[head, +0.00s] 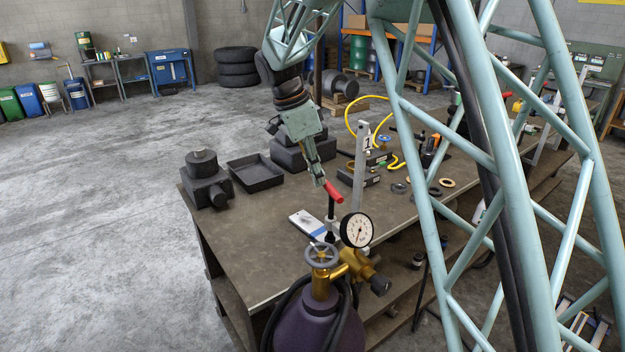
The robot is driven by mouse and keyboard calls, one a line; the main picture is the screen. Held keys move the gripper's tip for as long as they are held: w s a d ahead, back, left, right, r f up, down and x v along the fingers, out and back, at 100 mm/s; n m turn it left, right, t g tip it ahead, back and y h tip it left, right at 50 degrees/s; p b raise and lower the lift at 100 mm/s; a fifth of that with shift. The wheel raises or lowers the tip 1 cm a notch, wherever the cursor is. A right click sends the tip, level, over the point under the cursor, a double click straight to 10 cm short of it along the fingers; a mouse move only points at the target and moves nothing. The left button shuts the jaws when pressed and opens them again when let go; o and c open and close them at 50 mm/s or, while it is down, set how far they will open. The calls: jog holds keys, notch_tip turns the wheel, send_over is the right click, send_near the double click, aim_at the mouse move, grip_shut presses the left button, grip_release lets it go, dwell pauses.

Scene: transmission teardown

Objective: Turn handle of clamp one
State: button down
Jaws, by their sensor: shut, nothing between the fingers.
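Clamp one (361,165) is an upright grey bar with a "1" label, standing at the near edge of the workbench. A red handle (333,192) sits tilted on top of a dark vertical rod just left of the bar. My gripper (319,179) points down at the handle's upper left end, its fingers shut and empty. The fingertips are very close to the handle; I cannot tell whether they touch it. The clamp's lower part is partly hidden by a pressure gauge (357,230).
The workbench (265,235) holds a dark tray (255,173), a dark housing (208,182) and a white phone-like device (311,225). A purple gas cylinder (312,325) with a valve wheel stands in front. A yellow hose (357,106) curves behind the clamp. The bench's left front is clear.

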jog(key=shift+w+d+f, duration=0.1)
jog(key=shift+f, duration=0.05)
dwell(0.8)
dwell(0.5)
jog(key=s+a+r, duration=0.2)
jog(key=a+r, duration=0.4)
jog(key=r, duration=0.4)
jog(key=shift+s+a+r+p, duration=0.25)
jog(key=shift+r+p, duration=0.05)
jog(key=shift+p, duration=0.15)
jog(key=c, duration=3.4)
grip_release()
